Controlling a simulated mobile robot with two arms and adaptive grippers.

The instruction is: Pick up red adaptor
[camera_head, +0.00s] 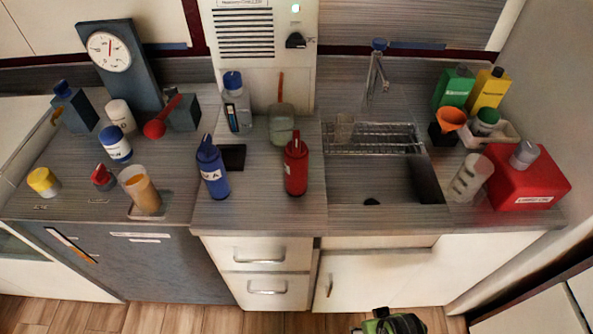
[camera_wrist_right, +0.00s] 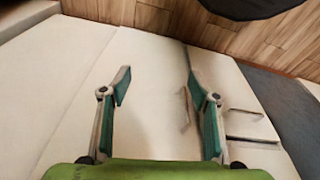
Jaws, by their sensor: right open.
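A small red piece (camera_head: 103,178), which looks like the red adaptor, sits on the left part of the counter. It stands between a yellow-capped jar (camera_head: 43,182) and a beaker of tan liquid (camera_head: 142,190). My right gripper (camera_wrist_right: 158,84) is open and empty in the right wrist view, facing pale cabinet fronts and the wood floor. In the head view only a green part of my right arm shows at the bottom edge, below the counter and far from the red piece. My left gripper is not in view.
A sink (camera_head: 385,183) is right of centre.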

